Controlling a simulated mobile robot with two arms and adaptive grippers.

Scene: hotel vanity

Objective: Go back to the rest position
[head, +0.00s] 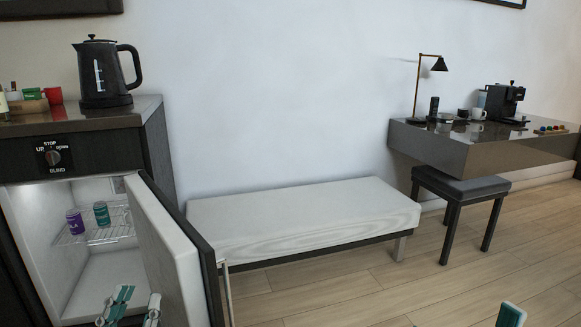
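My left gripper (136,302) is low at the bottom left, in front of the open mini fridge. Its two teal-tipped fingers stand apart with nothing seen between them. My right gripper (511,315) shows only as a teal tip at the bottom right edge, over the floor. The rest of it is out of frame, so its opening cannot be told.
The fridge door (170,250) stands open beside my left gripper. A purple can (75,221) and a teal can (101,214) stand on the wire shelf (118,229). A bench (300,215) and stool (461,186) stand farther back. Wooden floor (400,290) is clear between the grippers.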

